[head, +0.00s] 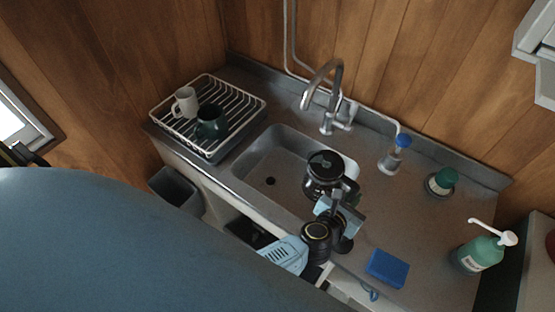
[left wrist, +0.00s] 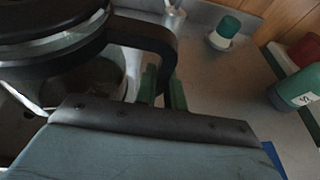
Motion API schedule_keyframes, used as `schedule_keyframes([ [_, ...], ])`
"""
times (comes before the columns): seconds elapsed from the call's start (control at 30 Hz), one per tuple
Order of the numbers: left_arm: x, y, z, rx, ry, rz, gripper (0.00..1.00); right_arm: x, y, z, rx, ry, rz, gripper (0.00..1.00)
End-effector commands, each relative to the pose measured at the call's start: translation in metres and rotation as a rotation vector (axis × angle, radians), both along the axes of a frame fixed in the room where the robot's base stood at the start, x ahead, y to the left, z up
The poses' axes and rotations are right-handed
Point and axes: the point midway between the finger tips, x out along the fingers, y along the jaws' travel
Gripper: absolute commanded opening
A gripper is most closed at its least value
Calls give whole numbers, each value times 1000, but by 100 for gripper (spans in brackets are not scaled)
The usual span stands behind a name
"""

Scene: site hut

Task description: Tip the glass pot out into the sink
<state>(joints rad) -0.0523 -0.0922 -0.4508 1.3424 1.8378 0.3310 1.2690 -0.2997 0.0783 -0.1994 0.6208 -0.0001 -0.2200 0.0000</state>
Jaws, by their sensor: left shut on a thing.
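The glass pot (head: 322,172) has a black lid and a black handle. In the head view it shows over the right part of the metal sink (head: 262,160) and looks roughly upright. My left gripper (head: 346,200) is shut on its handle, at the pot's right side. In the left wrist view, the pot (left wrist: 50,50) fills the upper left, and its curved handle (left wrist: 150,38) runs down between my left fingers (left wrist: 163,88). What the pot holds cannot be made out. My right gripper is not in view.
A tap (head: 325,95) arches behind the sink. A dish rack (head: 170,115) with two mugs stands to the left.

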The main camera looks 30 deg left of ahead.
Motion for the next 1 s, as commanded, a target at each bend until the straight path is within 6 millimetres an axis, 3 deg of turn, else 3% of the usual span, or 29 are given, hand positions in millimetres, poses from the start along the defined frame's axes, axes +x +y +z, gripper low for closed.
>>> schedule_keyframes([
  [0.03,1,1,3,2,12,-1,0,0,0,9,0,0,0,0],
  [0.23,-1,4,-4,-5,45,2,0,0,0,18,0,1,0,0],
  [0.73,-2,5,-7,-18,55,3,0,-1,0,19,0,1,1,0],
  [1.0,-1,10,-8,-110,69,1,0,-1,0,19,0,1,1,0],
])
